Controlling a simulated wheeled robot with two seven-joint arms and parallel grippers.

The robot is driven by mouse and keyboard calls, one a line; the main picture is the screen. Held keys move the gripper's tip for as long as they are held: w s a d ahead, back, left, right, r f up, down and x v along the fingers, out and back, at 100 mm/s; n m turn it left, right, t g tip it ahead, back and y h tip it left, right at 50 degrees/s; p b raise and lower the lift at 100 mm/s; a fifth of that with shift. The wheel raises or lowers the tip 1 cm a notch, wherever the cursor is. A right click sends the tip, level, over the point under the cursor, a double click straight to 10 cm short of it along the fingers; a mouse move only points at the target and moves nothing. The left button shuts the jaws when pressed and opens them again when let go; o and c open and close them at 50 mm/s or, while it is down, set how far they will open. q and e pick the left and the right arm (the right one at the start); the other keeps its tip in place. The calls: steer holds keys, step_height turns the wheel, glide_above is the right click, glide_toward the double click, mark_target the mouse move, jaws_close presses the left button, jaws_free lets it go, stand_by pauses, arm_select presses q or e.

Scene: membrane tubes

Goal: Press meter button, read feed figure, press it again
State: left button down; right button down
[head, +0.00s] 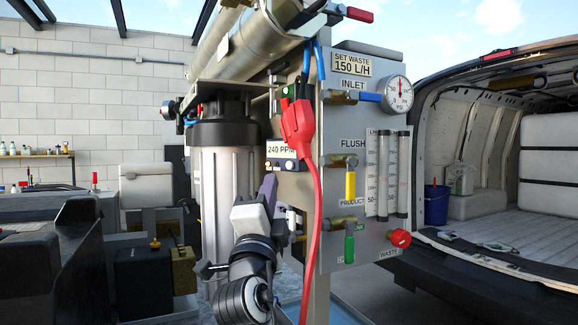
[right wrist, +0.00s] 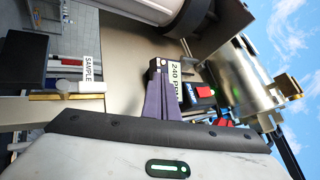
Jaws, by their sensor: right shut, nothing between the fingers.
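The meter (head: 281,150) is on the membrane rig, left of the grey panel. Its white display reads 240 PPM, and it shows sideways in the right wrist view (right wrist: 175,72). A dark part with small pale round spots sits below the display; which spot is the button I cannot tell. My right gripper (head: 268,183) is shut and empty, its purple fingers pointing up just below and left of the meter. In the right wrist view its fingertips (right wrist: 157,80) are close to the meter's dark end; contact is unclear. My left gripper is not in view.
A red plug and cable (head: 300,130) hang right beside the meter. The grey panel (head: 345,120) carries valves, a gauge and flow tubes. A clear filter housing (head: 225,175) stands left. An open van (head: 500,200) is at right.

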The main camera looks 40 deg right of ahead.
mark_target(290, 165)
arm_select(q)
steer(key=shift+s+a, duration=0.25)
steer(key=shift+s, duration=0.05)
arm_select(e)
steer(key=s+r, duration=0.2)
steer(key=r, duration=0.1)
steer(key=shift+r+m+h, duration=0.15)
steer(key=shift+m+h, duration=0.25)
arm_select(q)
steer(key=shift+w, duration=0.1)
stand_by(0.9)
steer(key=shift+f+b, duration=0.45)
steer(key=shift+b, duration=0.1)
arm_select(e)
steer(key=shift+d, duration=0.35)
